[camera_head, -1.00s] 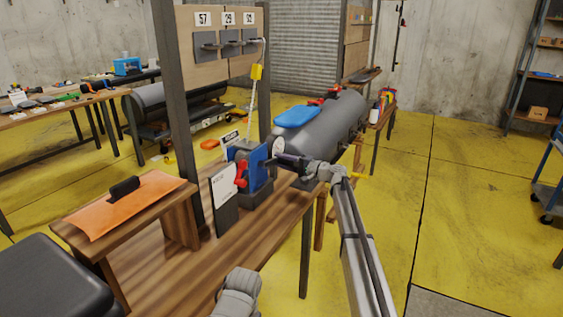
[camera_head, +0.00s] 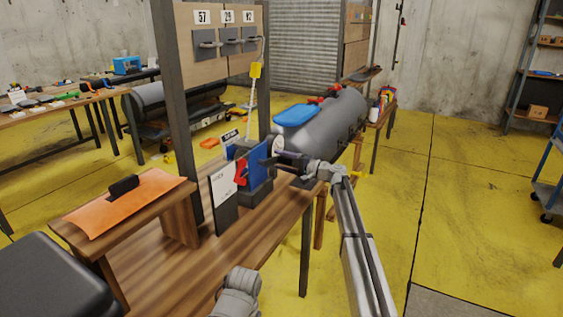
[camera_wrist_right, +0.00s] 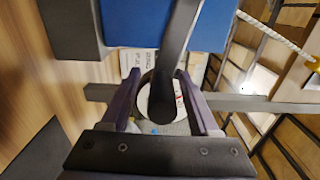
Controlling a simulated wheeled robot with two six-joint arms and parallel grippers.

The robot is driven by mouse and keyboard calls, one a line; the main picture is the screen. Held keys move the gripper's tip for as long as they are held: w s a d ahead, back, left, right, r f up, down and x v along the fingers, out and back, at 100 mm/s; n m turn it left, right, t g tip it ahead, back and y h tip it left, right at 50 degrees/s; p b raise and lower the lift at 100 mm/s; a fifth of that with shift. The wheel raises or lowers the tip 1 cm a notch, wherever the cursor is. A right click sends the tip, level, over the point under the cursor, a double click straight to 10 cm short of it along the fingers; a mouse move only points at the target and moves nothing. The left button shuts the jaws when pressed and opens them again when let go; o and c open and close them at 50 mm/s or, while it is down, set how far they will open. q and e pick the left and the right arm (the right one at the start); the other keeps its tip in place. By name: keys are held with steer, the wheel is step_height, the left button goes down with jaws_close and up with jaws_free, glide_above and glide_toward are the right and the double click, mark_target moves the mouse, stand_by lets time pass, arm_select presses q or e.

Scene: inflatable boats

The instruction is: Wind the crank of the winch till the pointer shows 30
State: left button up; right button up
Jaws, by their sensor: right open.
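The winch (camera_head: 258,178) stands on the wooden bench, with a blue side plate and a red part (camera_head: 241,170) on its left. In the right wrist view its blue body (camera_wrist_right: 205,25) is at the top. A dark crank arm (camera_wrist_right: 178,40) comes down from it to a rounded dark end (camera_wrist_right: 162,105) between my fingers. My right gripper (camera_head: 278,159) is at the winch's right side. In the wrist view its fingers (camera_wrist_right: 158,77) stand open on either side of the crank, with gaps visible. The pointer's reading is too small to tell. My left gripper is out of view.
A white card on a dark stand (camera_head: 222,186) is left of the winch. A grey inflatable tube (camera_head: 325,125) with a blue pad (camera_head: 296,115) lies behind. An orange panel (camera_head: 125,207) rests on a raised shelf at left.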

mark_target(293, 163)
steer(key=v, duration=0.7)
steer(key=shift+s+d, duration=0.25)
steer(key=shift+d, duration=0.1)
steer(key=shift+a, duration=0.1)
stand_by(0.5)
